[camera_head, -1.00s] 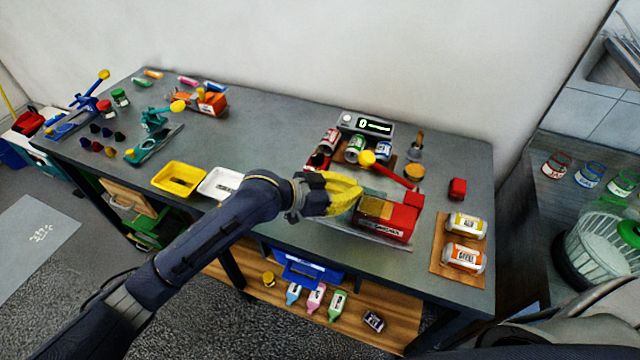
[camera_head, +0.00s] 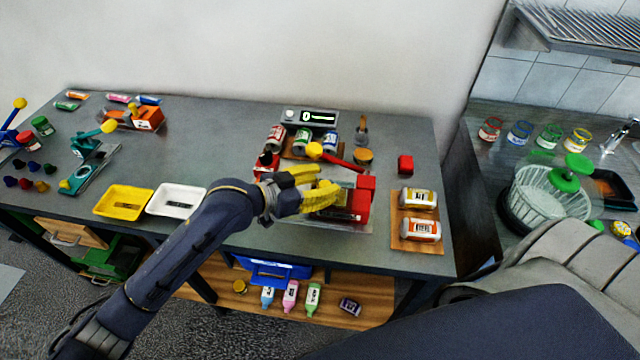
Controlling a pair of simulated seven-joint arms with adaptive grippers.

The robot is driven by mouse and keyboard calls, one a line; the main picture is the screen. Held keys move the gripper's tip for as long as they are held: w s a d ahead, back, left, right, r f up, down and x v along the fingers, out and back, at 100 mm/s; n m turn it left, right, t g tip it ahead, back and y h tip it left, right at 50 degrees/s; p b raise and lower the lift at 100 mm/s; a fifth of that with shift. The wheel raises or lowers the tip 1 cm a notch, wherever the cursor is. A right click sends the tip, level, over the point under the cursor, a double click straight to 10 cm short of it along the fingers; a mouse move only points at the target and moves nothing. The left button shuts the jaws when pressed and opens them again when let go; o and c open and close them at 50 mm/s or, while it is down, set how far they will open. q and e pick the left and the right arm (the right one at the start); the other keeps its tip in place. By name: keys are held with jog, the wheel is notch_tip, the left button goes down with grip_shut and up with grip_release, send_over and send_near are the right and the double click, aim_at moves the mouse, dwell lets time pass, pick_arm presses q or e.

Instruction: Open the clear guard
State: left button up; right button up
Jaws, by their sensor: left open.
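A red machine (camera_head: 361,203) with a long red lever ending in a yellow knob (camera_head: 314,150) stands on a pale base plate at the middle right of the grey bench. I cannot clearly make out the clear guard against the machine; my fingers cover part of that area. My left gripper (camera_head: 328,182) is open, its two yellow fingers spread and pointing right. They overlap the machine's left side in the picture; I cannot tell whether they touch it. Nothing shows between them. My right gripper is out of view.
A small display box (camera_head: 310,117) and several cans (camera_head: 302,140) stand behind the machine. Yellow (camera_head: 101,207) and white (camera_head: 153,207) trays sit left of my forearm.

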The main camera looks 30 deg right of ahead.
pick_arm(q)
jog(key=shift+a+f, duration=0.15)
jog(key=shift+f, duration=0.05)
jog(key=shift+a+r, duration=0.2)
jog(key=shift+a, duration=0.35)
jog(key=v, duration=1)
jog(key=shift+a+r, duration=0.25)
jog(key=shift+a, duration=0.1)
jog(key=shift+s+f, duration=0.1)
jog(key=shift+f, duration=0.05)
